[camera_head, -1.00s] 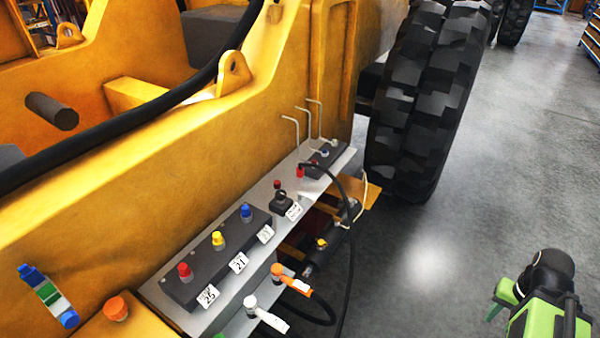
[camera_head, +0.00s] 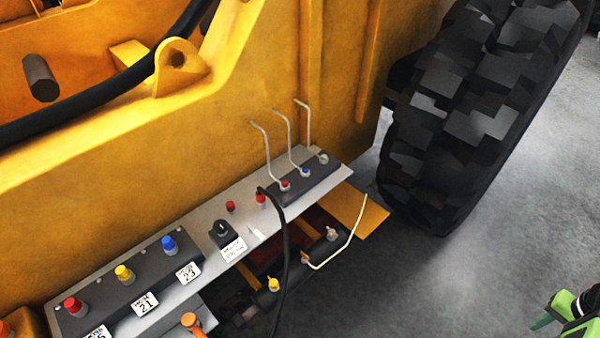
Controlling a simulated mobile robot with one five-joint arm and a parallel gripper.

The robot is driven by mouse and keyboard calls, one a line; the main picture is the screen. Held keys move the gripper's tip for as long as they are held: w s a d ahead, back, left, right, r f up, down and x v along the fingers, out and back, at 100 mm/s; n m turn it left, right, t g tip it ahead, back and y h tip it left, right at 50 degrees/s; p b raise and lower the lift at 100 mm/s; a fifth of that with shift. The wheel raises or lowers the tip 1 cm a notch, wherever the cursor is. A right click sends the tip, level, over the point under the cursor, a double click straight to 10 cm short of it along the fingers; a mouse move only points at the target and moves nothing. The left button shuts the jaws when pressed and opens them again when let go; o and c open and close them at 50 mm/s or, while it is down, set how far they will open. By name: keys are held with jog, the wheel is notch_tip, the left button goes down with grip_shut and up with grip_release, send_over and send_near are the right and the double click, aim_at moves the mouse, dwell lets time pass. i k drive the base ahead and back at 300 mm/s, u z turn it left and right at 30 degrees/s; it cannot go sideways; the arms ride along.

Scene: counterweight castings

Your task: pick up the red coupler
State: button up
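Several red fittings show on the machine's side ledge, and I cannot tell which one is the red coupler. One red fitting (camera_head: 73,307) stands on the dark block at lower left, in line with a yellow (camera_head: 124,274) and a blue one (camera_head: 169,244). A small red piece (camera_head: 230,206) sits behind the black knob (camera_head: 222,230). Another red fitting (camera_head: 261,197) has a black hose at it. My gripper (camera_head: 556,312), green and black, is partly in view at the lower right edge, well apart from the ledge. Its fingertips are not clear.
The grey ledge (camera_head: 208,214) runs along the yellow machine body (camera_head: 190,150). Three bent metal levers (camera_head: 266,150) rise from its far end. A black hose (camera_head: 286,250) hangs over the front. A large tyre (camera_head: 480,110) stands at right. The grey floor (camera_head: 430,280) is clear.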

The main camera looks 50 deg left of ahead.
aim_at(260, 197)
jog(key=i, duration=1.2)
jog(key=u, duration=4.1)
jog(key=i, duration=0.1)
jog(key=z, duration=1.85)
jog(key=k, duration=0.25)
jog(key=u, duration=1.8)
jog(key=i, duration=1)
jog(key=u, duration=0.35)
